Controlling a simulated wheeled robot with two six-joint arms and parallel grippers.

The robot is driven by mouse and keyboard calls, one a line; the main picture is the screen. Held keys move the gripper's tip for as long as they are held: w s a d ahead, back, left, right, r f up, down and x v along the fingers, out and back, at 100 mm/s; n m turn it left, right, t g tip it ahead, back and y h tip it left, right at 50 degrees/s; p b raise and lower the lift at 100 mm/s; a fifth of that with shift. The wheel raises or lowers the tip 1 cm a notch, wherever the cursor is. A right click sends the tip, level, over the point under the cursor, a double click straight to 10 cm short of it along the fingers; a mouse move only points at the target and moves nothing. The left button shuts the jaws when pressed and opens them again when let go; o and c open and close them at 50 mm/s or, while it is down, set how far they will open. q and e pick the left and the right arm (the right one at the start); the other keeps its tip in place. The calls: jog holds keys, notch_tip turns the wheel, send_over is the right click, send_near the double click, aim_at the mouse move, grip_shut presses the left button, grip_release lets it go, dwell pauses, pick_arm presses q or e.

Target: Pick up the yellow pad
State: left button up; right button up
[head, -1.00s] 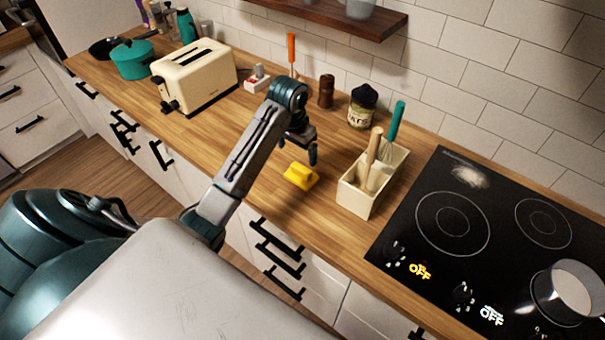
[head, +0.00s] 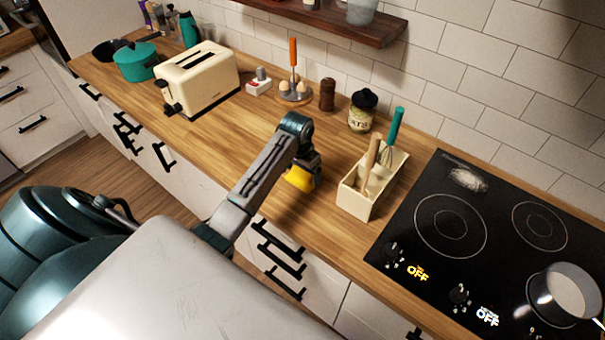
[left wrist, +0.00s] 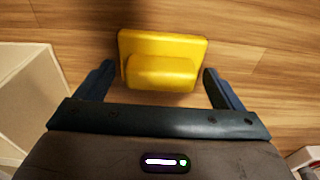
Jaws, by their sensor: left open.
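The yellow pad (head: 301,178) lies on the wooden counter, left of the cream utensil box, partly hidden behind my left gripper in the head view. In the left wrist view the yellow pad (left wrist: 162,60) shows a flat base with a raised block on it. My left gripper (head: 309,176) is lowered over the pad. In the left wrist view the fingers of my left gripper (left wrist: 160,82) are open, one on each side of the raised block, with a gap on both sides. My right gripper is not in view.
The cream utensil box (head: 357,199) with a whisk stands close to the right of the pad. The black cooktop (head: 440,262) with a pot (head: 565,292) lies further right. A toaster (head: 198,80), egg holder (head: 294,95), pepper mill (head: 327,95) and jar (head: 362,112) stand behind. Counter left of the pad is clear.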

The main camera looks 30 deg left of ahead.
pick_arm(q)
jog(key=shift+f, duration=0.15)
jog(key=c, duration=1.1)
jog(key=shift+r+b, duration=0.35)
jog(key=shift+b, duration=0.05)
notch_tip(320, 180, up, 2)
jog(key=shift+w+r+b, duration=0.1)
jog(key=shift+b, duration=0.75)
jog(key=s+b, duration=0.1)
jog(key=s, duration=0.1)
jog(key=s+d, duration=0.1)
jog(key=s, duration=0.1)
jog(key=s+d+b, duration=0.1)
jog(key=s, duration=0.2)
jog(key=shift+r+b, duration=0.3)
jog(key=shift+r, duration=0.1)
jog(key=s, duration=0.2)
jog(key=s+d+r+p, duration=0.1)
jog(key=s, duration=0.2)
jog(key=s+d, duration=0.1)
jog(key=s, duration=0.1)
jog(key=shift+s+d+r, duration=0.2)
jog(key=shift+s+d, duration=0.05)
jog(key=shift+s, duration=0.1)
jog(key=shift+s+d, duration=0.1)
jog(key=shift+s, duration=0.3)
